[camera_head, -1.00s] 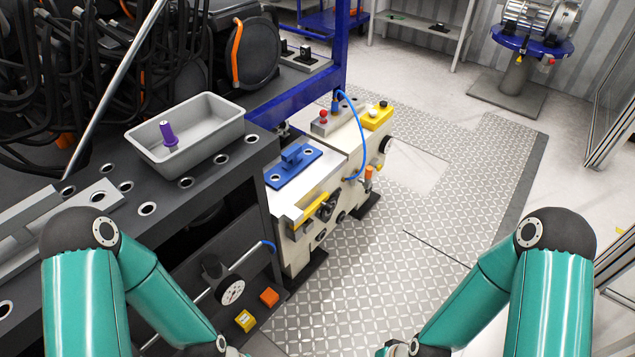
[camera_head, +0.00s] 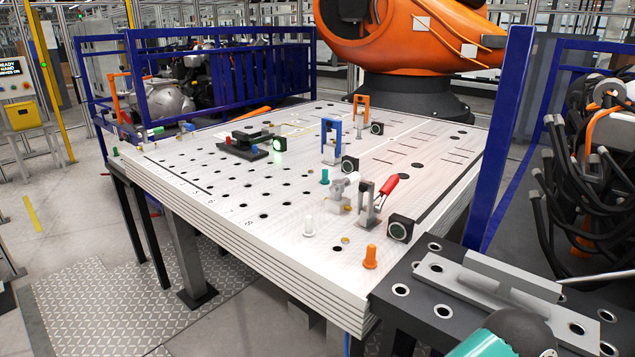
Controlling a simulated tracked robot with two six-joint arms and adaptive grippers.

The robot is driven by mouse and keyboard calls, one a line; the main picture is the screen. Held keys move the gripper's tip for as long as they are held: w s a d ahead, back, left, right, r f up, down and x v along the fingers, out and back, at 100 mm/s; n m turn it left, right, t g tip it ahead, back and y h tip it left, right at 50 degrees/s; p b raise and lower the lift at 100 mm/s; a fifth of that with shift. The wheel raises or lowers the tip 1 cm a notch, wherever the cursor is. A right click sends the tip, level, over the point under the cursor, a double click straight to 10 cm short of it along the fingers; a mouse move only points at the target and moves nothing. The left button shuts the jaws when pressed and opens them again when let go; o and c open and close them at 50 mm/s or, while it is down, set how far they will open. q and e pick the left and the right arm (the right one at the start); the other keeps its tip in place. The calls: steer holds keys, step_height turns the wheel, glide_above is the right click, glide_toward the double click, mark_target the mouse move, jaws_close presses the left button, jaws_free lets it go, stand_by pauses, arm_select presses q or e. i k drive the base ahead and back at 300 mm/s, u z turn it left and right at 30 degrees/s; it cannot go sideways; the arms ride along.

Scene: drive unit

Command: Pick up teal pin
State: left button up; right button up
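A small teal pin (camera_head: 325,176) stands upright on the perforated metal worktable (camera_head: 215,195), near the middle of its top. It is in front of a blue clamp (camera_head: 330,140) and to the left of a clamp with a red handle (camera_head: 378,195). Neither of my grippers is in view. Only a teal and black part of my own arm shows at the bottom right.
A black fixture (camera_head: 248,144) sits farther back. A dark bench (camera_head: 440,310) adjoins at right, with a blue post (camera_head: 500,130) behind it. Floor at left is open.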

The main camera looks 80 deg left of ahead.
mark_target(324, 180)
steer(key=z, duration=0.2)
steer(key=i, duration=0.2)
steer(key=u, duration=2.8)
steer(key=k, duration=0.55)
steer(key=u, duration=0.35)
steer(key=i, duration=0.55)
steer(key=z, duration=0.25)
